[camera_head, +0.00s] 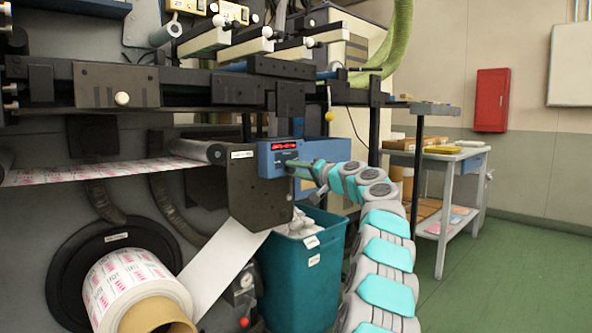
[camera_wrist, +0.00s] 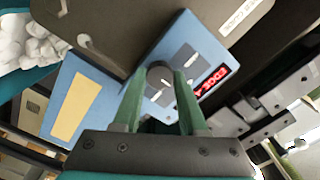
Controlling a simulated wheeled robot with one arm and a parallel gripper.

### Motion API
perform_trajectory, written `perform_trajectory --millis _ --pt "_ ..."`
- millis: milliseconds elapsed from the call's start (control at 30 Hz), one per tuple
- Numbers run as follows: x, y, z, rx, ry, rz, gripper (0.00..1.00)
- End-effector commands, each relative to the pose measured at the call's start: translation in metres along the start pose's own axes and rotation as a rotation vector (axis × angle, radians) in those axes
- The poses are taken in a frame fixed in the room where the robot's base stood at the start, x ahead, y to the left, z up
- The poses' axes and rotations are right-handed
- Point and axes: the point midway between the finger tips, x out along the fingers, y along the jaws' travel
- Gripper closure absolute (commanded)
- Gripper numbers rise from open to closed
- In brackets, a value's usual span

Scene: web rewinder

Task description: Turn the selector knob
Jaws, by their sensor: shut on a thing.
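The selector knob (camera_wrist: 159,74) is a small dark round knob with a light mark, on the blue control box (camera_wrist: 182,47). In the wrist view my gripper (camera_wrist: 160,88) has its two green fingers on either side of the knob, shut on it. The red display (camera_wrist: 214,79) is lit just right of the knob. In the head view the blue control box (camera_head: 277,159) is at the middle, and my gripper (camera_head: 300,167) reaches its front from the right. The knob is hidden there.
A teal bin (camera_head: 302,262) with white waste stands below the box. A printed roll (camera_head: 125,283) is at the lower left. A grey table (camera_head: 440,165) with boxes stands to the right. The green floor (camera_head: 500,270) at the right is clear.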

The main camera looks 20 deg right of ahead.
Motion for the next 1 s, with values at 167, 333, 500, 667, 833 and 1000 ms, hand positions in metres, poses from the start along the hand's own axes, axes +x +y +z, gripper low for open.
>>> perform_trajectory --millis 167,333,500,667,833,1000 --pt "0.0 -0.001 -0.001 -0.001 0.004 -0.001 1.0" --pt "0.0 -0.001 -0.001 -0.001 0.004 -0.001 0.47" --pt "0.0 0.0 -0.001 -0.001 0.003 0.0 0.28" --pt "0.0 0.0 -0.001 -0.001 0.002 0.0 0.28" --pt "-0.003 0.0 -0.001 -0.002 0.003 0.0 0.28" --pt "-0.015 0.0 0.0 0.0 0.003 0.0 0.28"
